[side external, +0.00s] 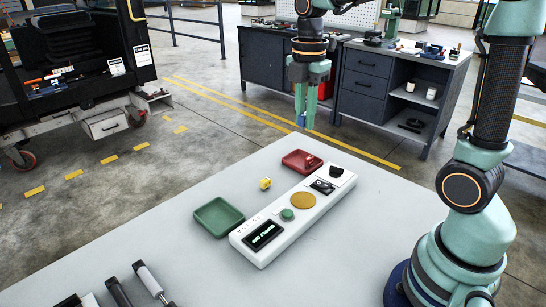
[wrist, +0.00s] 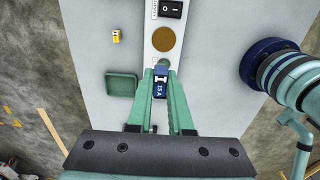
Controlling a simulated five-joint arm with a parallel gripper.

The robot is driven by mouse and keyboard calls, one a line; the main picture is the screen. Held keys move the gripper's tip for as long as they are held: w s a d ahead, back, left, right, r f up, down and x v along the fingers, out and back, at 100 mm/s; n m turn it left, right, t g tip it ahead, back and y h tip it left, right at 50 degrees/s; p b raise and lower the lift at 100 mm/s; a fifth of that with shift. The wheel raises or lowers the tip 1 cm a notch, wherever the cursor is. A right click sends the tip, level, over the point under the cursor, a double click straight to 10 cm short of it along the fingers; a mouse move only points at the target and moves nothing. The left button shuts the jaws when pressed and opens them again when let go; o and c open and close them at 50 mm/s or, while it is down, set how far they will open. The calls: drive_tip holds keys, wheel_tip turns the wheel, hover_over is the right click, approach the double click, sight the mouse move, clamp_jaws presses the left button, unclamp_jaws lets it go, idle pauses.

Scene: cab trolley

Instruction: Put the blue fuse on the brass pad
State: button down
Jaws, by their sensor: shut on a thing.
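My gripper (side external: 305,118) is shut on the blue fuse (wrist: 160,86), which sits between the fingertips in the wrist view with "15 A" lettering on it. In the side external view only a bit of the blue fuse (side external: 301,121) shows at the fingertips, held well above the table. The brass pad (side external: 303,200) is a round, bare disc on the white panel, between a green button and a rocker switch. In the wrist view the brass pad (wrist: 163,39) appears just beyond the fingertips, with nothing on it.
The white panel (side external: 265,240) carries a dark display (side external: 262,235), green button (side external: 287,214), rocker switch (side external: 322,187) and black knob (side external: 336,171). A yellow fuse (side external: 265,183) lies beside it. A green tray (side external: 218,217) and a red tray (side external: 302,161) stand nearby. Tools lie front left.

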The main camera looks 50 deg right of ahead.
sight(303, 199)
drive_tip(key=f, duration=1.3)
drive_tip(key=s+f, duration=0.1)
drive_tip(key=f, duration=0.6)
drive_tip(key=shift+d, duration=0.15)
drive_tip(key=c, duration=0.8)
unclamp_jaws()
drive_tip(key=shift+f, duration=0.1)
drive_tip(key=shift+c, duration=0.2)
